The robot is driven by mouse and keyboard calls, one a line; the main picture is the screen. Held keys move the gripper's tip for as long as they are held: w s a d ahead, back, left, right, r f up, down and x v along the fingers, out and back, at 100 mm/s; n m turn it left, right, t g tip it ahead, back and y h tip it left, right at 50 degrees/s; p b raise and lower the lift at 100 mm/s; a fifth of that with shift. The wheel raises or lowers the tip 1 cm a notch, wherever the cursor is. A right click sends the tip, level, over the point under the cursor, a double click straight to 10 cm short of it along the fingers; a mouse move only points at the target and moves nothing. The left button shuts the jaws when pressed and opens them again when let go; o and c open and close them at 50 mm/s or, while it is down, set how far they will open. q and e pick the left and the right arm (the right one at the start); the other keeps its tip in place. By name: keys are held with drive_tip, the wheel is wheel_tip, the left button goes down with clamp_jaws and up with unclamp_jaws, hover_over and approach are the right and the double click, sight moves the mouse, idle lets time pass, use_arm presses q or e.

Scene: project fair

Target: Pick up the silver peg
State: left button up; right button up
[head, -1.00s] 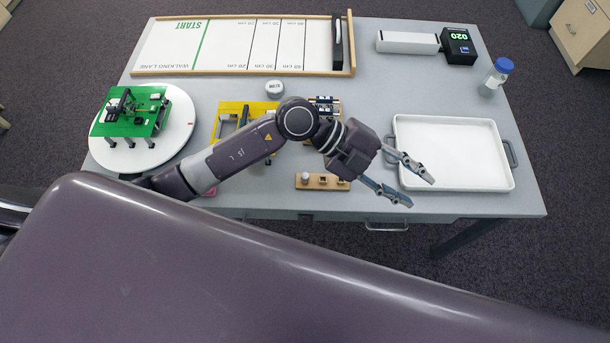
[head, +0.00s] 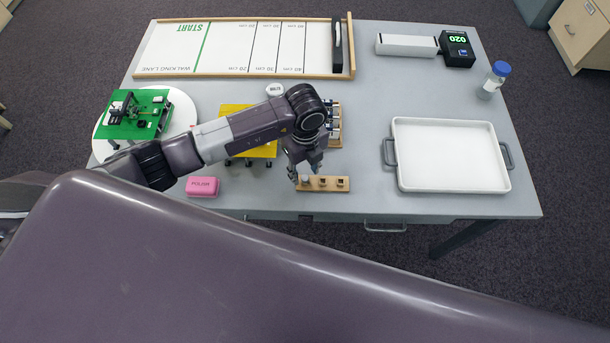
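A small light-coloured peg, which looks like the silver peg (head: 305,179), stands at the left end of a narrow wooden block (head: 330,189) near the table's front edge. My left gripper (head: 305,175) points down over that end of the block. Its two fingertips are apart, one to each side of the peg as seen from here; whether they touch it I cannot tell. The gripper's body hides the area just behind the peg. My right gripper is not in view.
A pink block (head: 202,187) lies left of the wooden block. A yellow board (head: 262,151) and a small rack (head: 335,125) are partly behind my arm. A white tray (head: 452,155) stands at right. Bare table lies between wooden block and tray.

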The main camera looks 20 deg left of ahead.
use_arm(q)
drive_tip(key=shift+f, duration=1.15)
drive_tip(key=c, duration=0.9)
drive_tip(key=shift+c, duration=0.2)
drive_tip(key=shift+r, duration=0.15)
